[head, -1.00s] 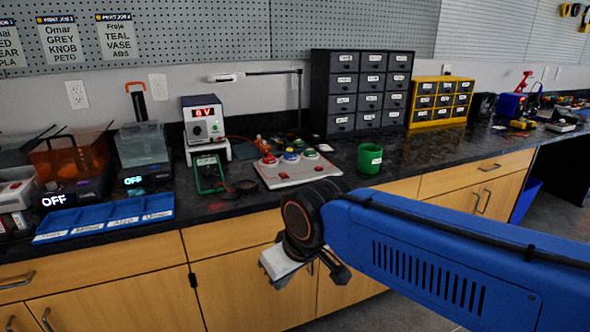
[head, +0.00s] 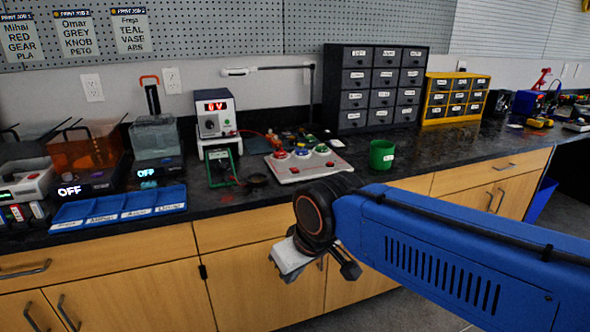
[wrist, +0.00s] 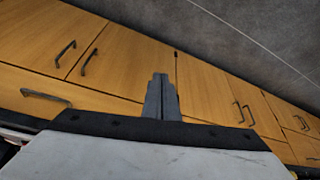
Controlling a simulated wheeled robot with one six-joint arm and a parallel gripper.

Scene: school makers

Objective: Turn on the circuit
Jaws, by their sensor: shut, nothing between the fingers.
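A white panel with several coloured push buttons (head: 308,174) lies on the dark counter in the head view. The buttons I can make out are red, blue and green. Behind it to the left stands a white power supply (head: 215,120) with a red display that seems to read 0 V. A green-cased meter (head: 221,165) stands in front of the supply. My gripper (head: 350,272) hangs in front of the cabinet doors, below the counter edge and apart from the panel. In the wrist view my gripper (wrist: 161,78) shows its fingers together and empty, with cabinet doors beyond.
A green mug (head: 382,155) stands right of the panel. A blue labelled tray (head: 118,208) and units reading OFF (head: 69,190) are at left. Dark drawers (head: 372,90) and yellow drawers (head: 455,98) stand at the back. Counter at right front is clear.

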